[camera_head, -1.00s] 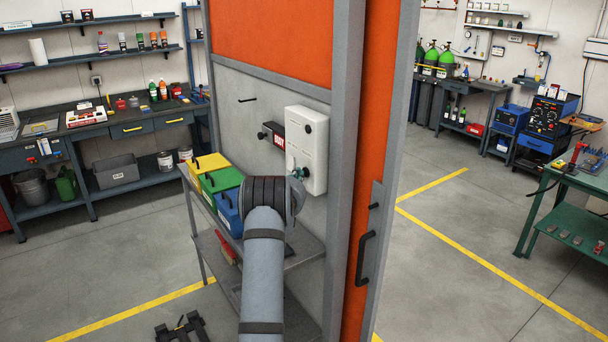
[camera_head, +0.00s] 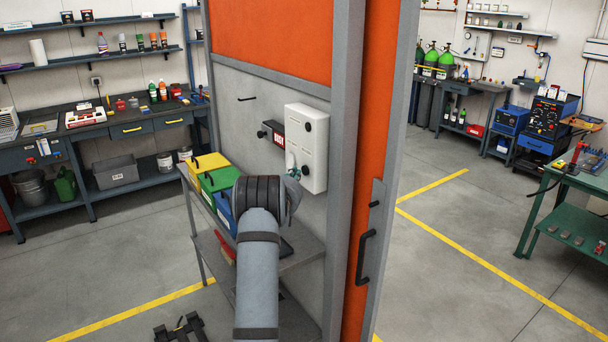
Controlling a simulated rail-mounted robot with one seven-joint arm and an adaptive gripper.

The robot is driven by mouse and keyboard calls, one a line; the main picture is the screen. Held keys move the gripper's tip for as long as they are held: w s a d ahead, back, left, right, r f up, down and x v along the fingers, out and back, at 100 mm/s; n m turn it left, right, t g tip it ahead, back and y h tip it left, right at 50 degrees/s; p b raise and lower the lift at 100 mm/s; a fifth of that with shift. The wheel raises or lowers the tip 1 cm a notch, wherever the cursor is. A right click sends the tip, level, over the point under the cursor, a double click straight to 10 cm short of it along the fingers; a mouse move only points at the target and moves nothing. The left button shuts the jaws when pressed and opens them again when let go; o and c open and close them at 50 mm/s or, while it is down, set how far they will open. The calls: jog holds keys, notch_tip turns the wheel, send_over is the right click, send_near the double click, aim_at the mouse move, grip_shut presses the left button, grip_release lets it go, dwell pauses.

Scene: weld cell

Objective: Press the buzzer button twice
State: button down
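A white box (camera_head: 314,149) with dark round knobs is fixed to the grey panel of the orange booth. A dark unit with a red lit sign (camera_head: 279,140) sits just left of it. I cannot make out which part is the buzzer button. My arm reaches up from the bottom, and its dark wrist is in front of the panel, just below and left of the white box. My gripper (camera_head: 293,173) is almost wholly hidden behind the wrist; only a small teal-grey bit shows at the box's lower left edge. Whether it touches anything cannot be seen.
Yellow (camera_head: 208,163), green (camera_head: 220,179) and blue bins stand on a grey shelf unit (camera_head: 309,247) below the panel, close to my wrist. The booth's grey post and a door handle (camera_head: 365,257) are to the right. Workbenches stand farther back on both sides.

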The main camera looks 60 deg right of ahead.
dwell(0.3)
jog(key=shift+w+a+b, duration=0.3)
jog(key=shift+a+b, duration=0.15)
jog(key=shift+a, duration=0.35)
jog(key=shift+w+a+b, duration=0.35)
jog(key=shift+a+b, duration=0.05)
jog(key=shift+a, duration=0.35)
jog(key=shift+w+a+b, duration=0.3)
jog(key=shift+a+b, duration=0.15)
jog(key=shift+a, duration=0.35)
